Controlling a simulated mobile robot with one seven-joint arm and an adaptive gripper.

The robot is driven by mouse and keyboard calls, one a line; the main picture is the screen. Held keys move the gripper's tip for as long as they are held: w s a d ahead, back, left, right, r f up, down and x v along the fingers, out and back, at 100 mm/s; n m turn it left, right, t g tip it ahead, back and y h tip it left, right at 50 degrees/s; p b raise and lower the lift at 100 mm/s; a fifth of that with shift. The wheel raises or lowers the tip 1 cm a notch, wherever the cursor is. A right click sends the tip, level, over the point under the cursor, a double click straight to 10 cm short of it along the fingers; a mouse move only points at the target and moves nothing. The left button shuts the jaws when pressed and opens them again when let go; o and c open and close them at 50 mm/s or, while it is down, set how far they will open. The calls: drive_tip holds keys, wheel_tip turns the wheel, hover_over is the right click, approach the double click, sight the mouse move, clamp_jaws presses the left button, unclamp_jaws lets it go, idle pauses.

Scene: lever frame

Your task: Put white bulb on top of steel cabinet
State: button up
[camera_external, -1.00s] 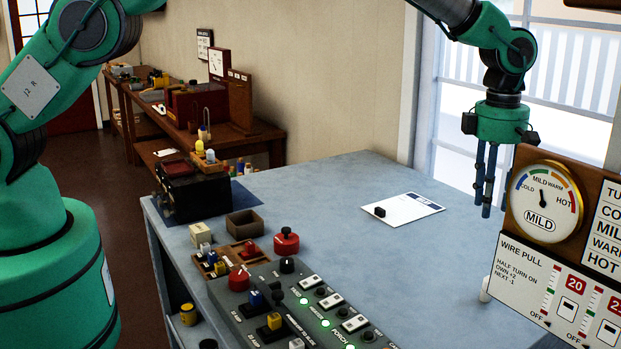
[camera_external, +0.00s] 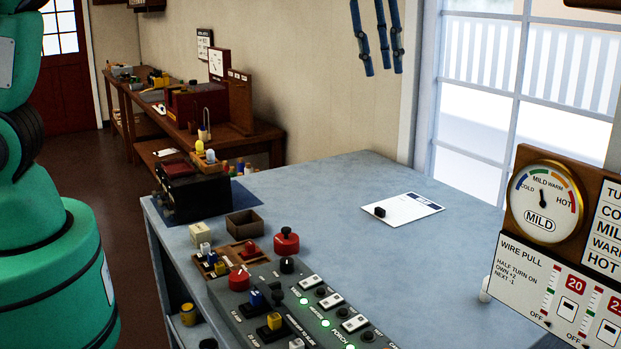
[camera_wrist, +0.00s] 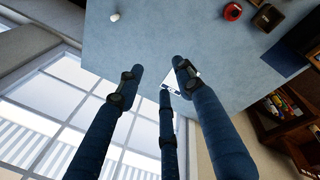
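A small white rounded object (camera_external: 485,289), which may be the white bulb, stands on the blue-grey table, partly hidden behind the gauge panel. It also shows in the wrist view (camera_wrist: 114,17), apart from my fingers. Another small white bulb-like piece (camera_external: 210,156) sits on the dark box (camera_external: 195,197) at the table's back left. I cannot tell whether that box is the steel cabinet. My gripper (camera_external: 383,70) is high above the back of the table, near the window. Its three blue fingers are spread and empty, as the wrist view also shows (camera_wrist: 158,77).
The table (camera_external: 340,200) is mostly clear in the middle, with a white sheet (camera_external: 408,207) and small black knob on it. A control console (camera_external: 300,318), red knob (camera_external: 286,240) and brown tray (camera_external: 243,223) crowd its left. The gauge panel (camera_external: 545,270) stands at right.

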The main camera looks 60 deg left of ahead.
drive_tip(key=s+a+r+m, duration=0.4)
drive_tip(key=s+a+r, duration=0.25)
drive_tip(key=s, duration=0.35)
drive_tip(key=s+a+f+m+t, duration=0.1)
drive_tip(key=s+a+m, duration=0.4)
drive_tip(key=s, duration=0.9)
drive_tip(key=s+a+f+m+t, duration=0.1)
drive_tip(key=s+a+m, duration=0.4)
drive_tip(key=s, duration=0.9)
drive_tip(key=a+t, duration=0.1)
drive_tip(key=a, duration=0.2)
drive_tip(key=shift+y, duration=0.3)
drive_tip(key=shift+f, duration=0.1)
wheel_tip(320, 180, down, 16)
drive_tip(key=b, duration=1.6)
